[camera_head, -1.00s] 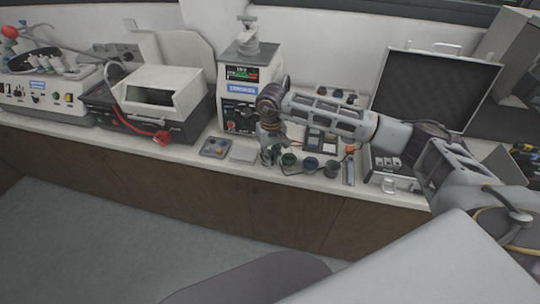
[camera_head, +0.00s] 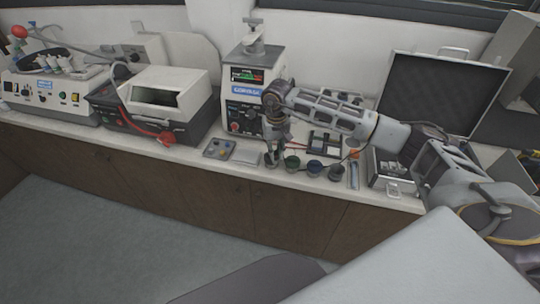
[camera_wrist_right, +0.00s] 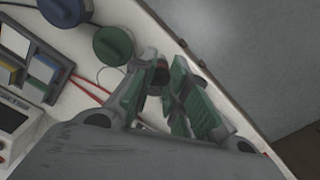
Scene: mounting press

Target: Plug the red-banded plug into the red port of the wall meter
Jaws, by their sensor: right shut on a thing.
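My right gripper (camera_head: 271,160) is low over the front of the bench, near the small round pots. In the right wrist view, its green-padded fingers (camera_wrist_right: 168,97) are shut on a small dark piece with a reddish band (camera_wrist_right: 160,72), which looks like the red-banded plug. The fingers hide most of it. Red leads (camera_wrist_right: 88,91) run beside the gripper. I cannot make out the wall meter or its red port for certain. My left gripper is not in view.
Green (camera_head: 292,163) and blue (camera_head: 314,168) pots stand close to the gripper. A machine with a lit display (camera_head: 247,76) stands behind. A compartmented tray (camera_wrist_right: 41,71) and an open case (camera_head: 440,92) are nearby. The bench front edge is close.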

